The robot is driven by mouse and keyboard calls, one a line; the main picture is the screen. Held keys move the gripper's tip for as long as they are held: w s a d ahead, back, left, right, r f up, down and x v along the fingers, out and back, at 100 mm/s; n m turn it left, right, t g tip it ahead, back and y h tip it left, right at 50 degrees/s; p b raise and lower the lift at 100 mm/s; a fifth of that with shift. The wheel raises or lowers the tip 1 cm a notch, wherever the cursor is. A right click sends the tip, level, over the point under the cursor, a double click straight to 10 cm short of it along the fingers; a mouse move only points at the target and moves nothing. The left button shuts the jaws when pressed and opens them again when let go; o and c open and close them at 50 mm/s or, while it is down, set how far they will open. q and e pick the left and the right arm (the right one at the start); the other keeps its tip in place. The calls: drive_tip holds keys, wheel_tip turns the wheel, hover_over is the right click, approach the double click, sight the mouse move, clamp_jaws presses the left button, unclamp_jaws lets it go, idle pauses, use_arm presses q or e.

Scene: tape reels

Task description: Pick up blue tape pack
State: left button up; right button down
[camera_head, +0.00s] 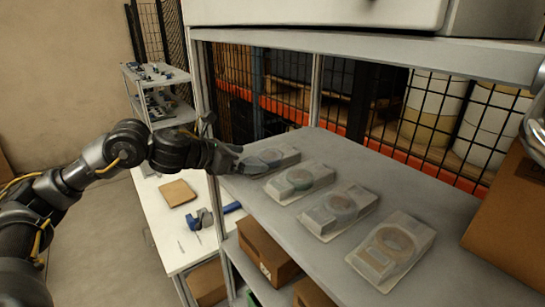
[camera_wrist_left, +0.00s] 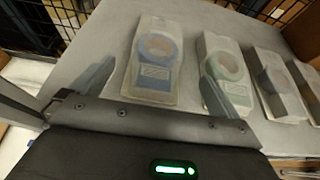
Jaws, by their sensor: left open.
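The blue tape pack (camera_head: 270,159) is a pale clear package with a bluish ring and label, lying flat on the grey shelf (camera_head: 335,163) as the leftmost pack in the row. In the left wrist view the blue tape pack (camera_wrist_left: 155,60) sits ahead, between my two spread fingers in the picture. My left gripper (camera_head: 235,159) is open and empty at the shelf's left end, right beside that pack. It also shows in the left wrist view (camera_wrist_left: 166,73). Whether a finger touches the pack cannot be told.
A green tape pack (camera_head: 300,181) lies next to the blue one, then a grey-blue pack (camera_head: 339,209) and a brownish pack (camera_head: 391,249). A cardboard box (camera_head: 510,220) stands at the right. A white table (camera_head: 158,215) with tools is lower left. Wire mesh backs the shelf.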

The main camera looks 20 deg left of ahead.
sight(252, 160)
use_arm(q)
drive_tip(key=p+x, duration=0.2)
drive_tip(key=x, duration=0.1)
drive_tip(key=p+x, duration=0.1)
drive_tip(key=shift+w+a+f, duration=0.15)
drive_tip(key=shift+a+f, duration=0.05)
drive_tip(key=shift+f, duration=0.2)
drive_tip(key=shift+w+d+f+p, duration=0.1)
drive_tip(key=shift+w+f+p, duration=0.05)
drive_tip(key=shift+w+p, duration=0.15)
drive_tip(key=shift+s, duration=0.2)
drive_tip(key=shift+c, duration=1.5)
drive_tip(key=c, duration=0.8)
drive_tip(key=shift+c, duration=0.2)
use_arm(e)
wheel_tip(252, 160, up, 4)
drive_tip(key=shift+s+a+f, duration=0.1)
drive_tip(key=shift+s+f, duration=0.05)
drive_tip(key=shift+f, duration=0.1)
